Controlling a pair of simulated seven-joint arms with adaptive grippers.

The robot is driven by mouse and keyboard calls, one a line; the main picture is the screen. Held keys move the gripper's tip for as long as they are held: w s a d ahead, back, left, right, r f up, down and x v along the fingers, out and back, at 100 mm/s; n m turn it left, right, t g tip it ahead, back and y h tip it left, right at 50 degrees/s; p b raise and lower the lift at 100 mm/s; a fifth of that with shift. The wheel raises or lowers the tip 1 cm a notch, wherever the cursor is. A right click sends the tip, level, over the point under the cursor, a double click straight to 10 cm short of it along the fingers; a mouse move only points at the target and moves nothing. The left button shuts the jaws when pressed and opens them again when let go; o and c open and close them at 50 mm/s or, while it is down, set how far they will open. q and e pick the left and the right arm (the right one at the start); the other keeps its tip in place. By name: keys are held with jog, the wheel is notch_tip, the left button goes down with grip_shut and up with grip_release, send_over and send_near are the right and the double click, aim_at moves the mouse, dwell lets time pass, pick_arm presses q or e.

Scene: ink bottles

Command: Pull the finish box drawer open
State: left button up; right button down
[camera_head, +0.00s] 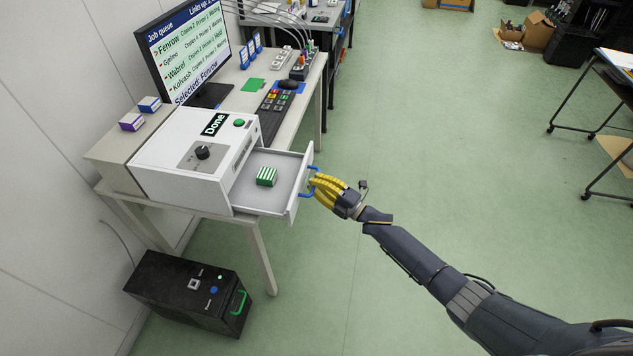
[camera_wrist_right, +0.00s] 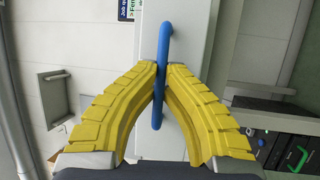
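The finish box (camera_head: 180,158) is a white unit with a "Done" label, a black dial and a green button, standing on the desk. Its drawer (camera_head: 240,197) is out toward the right, with a green-and-white striped block (camera_head: 266,176) lying inside. The drawer has a blue bar handle (camera_head: 310,180) on its front. My right gripper (camera_head: 316,187) has yellow fingers and is at this handle. In the right wrist view the fingertips (camera_wrist_right: 161,68) close in on both sides of the blue handle (camera_wrist_right: 164,40). My left gripper is not in view.
A monitor (camera_head: 183,50), a keyboard (camera_head: 270,115) and small boxes (camera_head: 150,104) are on the desk (camera_head: 305,95). A black computer case (camera_head: 190,290) stands on the floor below. The green floor (camera_head: 430,130) right of the drawer is free.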

jog(key=shift+w+d+r, duration=0.1)
jog(key=shift+w+r, duration=0.05)
jog(key=c, duration=1.8)
grip_release()
jog(key=shift+o, duration=0.2)
jog(key=v, duration=1.2)
